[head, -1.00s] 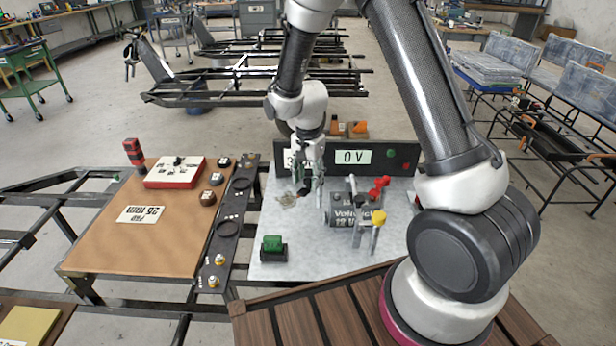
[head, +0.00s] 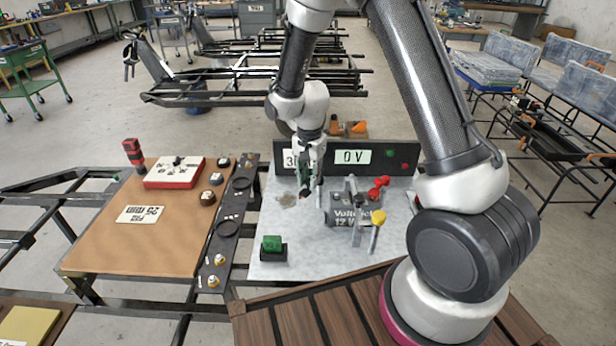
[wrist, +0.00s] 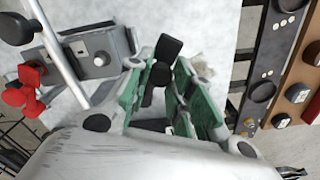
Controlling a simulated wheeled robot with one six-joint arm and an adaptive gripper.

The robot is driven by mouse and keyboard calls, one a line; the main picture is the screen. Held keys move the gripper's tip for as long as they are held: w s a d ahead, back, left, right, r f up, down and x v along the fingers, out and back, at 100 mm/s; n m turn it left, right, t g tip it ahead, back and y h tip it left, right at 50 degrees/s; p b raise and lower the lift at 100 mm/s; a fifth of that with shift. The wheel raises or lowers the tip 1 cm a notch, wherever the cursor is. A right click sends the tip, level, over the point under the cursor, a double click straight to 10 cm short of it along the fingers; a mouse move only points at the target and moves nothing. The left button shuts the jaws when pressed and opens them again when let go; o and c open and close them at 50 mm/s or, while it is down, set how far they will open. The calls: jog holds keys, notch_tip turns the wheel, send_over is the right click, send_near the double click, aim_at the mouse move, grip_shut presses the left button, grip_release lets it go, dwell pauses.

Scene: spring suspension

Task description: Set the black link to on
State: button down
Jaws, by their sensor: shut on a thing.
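My gripper (head: 308,188) is over the back left of the grey plate (head: 290,263), in front of the dark panel. In the wrist view, my gripper (wrist: 160,78) has its green-padded fingers shut on a black handle (wrist: 167,47), which I take for the black link. The handle's end sticks out past the fingertips. In the head view only a small dark tip (head: 303,193) shows at the fingers. The link's base and its exact setting are hidden. The panel's display (head: 352,157) reads 0 V.
Right of my gripper stands a grey 12 V battery box (head: 343,213) with metal levers around it, one with a yellow knob (head: 378,217) and one with red knobs (head: 379,186). The plate between is clear.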

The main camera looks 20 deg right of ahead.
jog(key=shift+s+d+n, duration=0.3)
jog(key=shift+d+n, duration=0.8)
jog(key=shift+n, duration=1.2)
jog(key=shift+s+d+n, duration=0.3)
jog(key=shift+d+n, duration=0.8)
jog(key=shift+n, duration=1.2)
jog(key=shift+s+d+n, duration=0.3)
jog(key=shift+d+n, duration=0.8)
jog(key=shift+n, duration=1.2)
jog(key=c, duration=1.2)
grip_release()
jog(key=shift+r, duration=0.1)
